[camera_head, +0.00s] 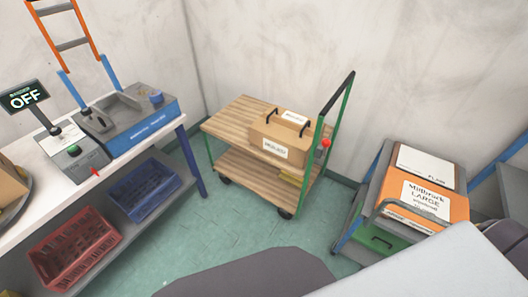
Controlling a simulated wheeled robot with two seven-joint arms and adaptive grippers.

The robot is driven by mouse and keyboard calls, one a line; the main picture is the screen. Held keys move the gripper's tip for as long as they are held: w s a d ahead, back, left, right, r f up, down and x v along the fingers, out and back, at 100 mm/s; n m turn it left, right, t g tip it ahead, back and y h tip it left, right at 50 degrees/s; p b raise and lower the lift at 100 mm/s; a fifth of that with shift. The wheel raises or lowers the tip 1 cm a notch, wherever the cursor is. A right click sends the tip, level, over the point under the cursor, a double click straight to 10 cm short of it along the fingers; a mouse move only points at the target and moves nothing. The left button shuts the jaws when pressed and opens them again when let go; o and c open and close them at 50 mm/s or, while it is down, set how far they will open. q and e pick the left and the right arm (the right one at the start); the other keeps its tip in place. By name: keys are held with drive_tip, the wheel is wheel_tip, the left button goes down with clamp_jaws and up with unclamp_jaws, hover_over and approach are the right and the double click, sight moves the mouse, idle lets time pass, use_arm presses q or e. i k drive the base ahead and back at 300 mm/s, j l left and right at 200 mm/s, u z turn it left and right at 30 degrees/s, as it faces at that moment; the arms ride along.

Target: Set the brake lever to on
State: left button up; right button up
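A wooden trolley (235,122) with two decks and a green-framed push handle (342,96) stands against the back wall. A red knob (326,143) sits on the handle's post. It may be the brake lever, but no label on it is readable and its setting cannot be told. Another small lever with a dark knob (56,131) stands on a grey box on the workbench, near a display (24,97) reading OFF. Neither of my grippers is in view.
A cardboard box (262,136) with black handles is on the trolley. The white workbench (35,192) at left has a red crate (73,250) and a blue crate (145,190) below. A stand with an orange box (452,208) is at right. Green floor (220,225) between is clear.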

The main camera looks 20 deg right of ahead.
sight(326, 142)
drive_tip(key=z, duration=1.25)
